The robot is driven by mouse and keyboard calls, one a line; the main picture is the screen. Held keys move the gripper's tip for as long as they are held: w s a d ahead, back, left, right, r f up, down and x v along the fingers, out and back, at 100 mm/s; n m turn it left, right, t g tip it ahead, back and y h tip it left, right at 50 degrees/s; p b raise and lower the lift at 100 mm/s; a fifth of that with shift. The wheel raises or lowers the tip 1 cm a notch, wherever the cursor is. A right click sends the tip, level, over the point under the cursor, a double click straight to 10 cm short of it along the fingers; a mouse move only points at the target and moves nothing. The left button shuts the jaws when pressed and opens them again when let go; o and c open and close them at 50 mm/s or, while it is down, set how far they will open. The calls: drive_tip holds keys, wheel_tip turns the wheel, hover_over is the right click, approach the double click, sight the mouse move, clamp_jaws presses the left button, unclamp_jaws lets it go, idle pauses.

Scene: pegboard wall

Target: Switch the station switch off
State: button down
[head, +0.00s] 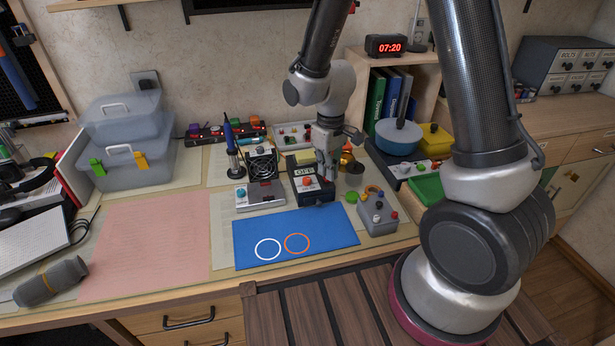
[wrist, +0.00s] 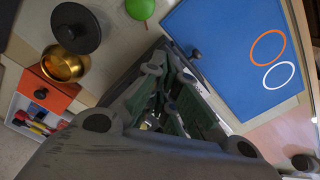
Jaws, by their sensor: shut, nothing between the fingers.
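A dark box with a sign reading OFF (head: 305,171) and an orange-red knob (head: 308,181) stands behind the blue mat (head: 330,229); it looks like the station. My gripper (head: 328,178) is shut and empty, pointing down at the right part of this box. I cannot tell whether the fingertips touch it. The switch lever itself is hidden or too small to make out. In the wrist view my gripper (wrist: 170,110) fills the middle and covers most of the box beneath it. The blue mat shows there at the upper right (wrist: 222,50).
A grey box with a teal knob (head: 260,196) and a fan unit (head: 262,163) stand at the left. A grey button box (head: 377,213) is at the right front. A brass bowl (wrist: 64,66) and a dark round lid (wrist: 75,28) are close by. The pink mat (head: 150,245) is clear.

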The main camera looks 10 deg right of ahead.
sight(327, 180)
drive_tip(key=shift+r, duration=2.8)
drive_tip(key=s+d+r+m+t, duration=0.2)
drive_tip(key=s+d+r+m, duration=0.1)
drive_tip(key=s+d+r, duration=0.4)
drive_tip(key=s+d+r+m+t, duration=0.2)
drive_tip(key=s+d+r, duration=0.6)
drive_tip(key=s+r, duration=0.4)
drive_tip(key=shift+r+m, duration=0.5)
drive_tip(key=shift+r, duration=0.2)
